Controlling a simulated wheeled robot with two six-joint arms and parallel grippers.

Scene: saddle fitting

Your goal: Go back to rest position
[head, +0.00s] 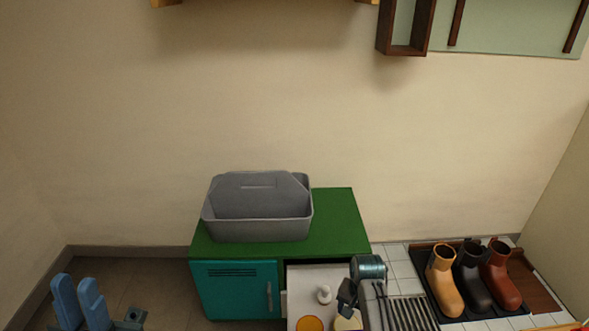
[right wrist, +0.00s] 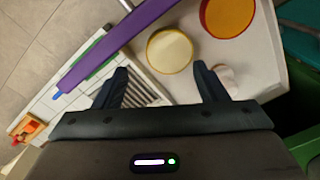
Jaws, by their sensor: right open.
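My left gripper (head: 78,300) is at the bottom left of the head view, over bare floor, with its two blue fingers pointing up side by side. I cannot tell whether it is open, and I see nothing between its fingers. My right gripper (head: 347,293) is at the lower middle of the head view, by the right front of the green cabinet (head: 345,225). In the right wrist view it is open (right wrist: 163,85), its dark fingers wide apart. Nothing is held between them; a pale round yellow-rimmed thing (right wrist: 170,51) lies beyond the fingertips.
A grey caddy (head: 260,228) stands on the cabinet. A white knobbed thing (head: 324,294) and an orange round thing (head: 309,324) are on a pale surface in front. Boots (head: 444,280) stand on a dark tray at right. A purple bar (right wrist: 130,42) crosses the right wrist view.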

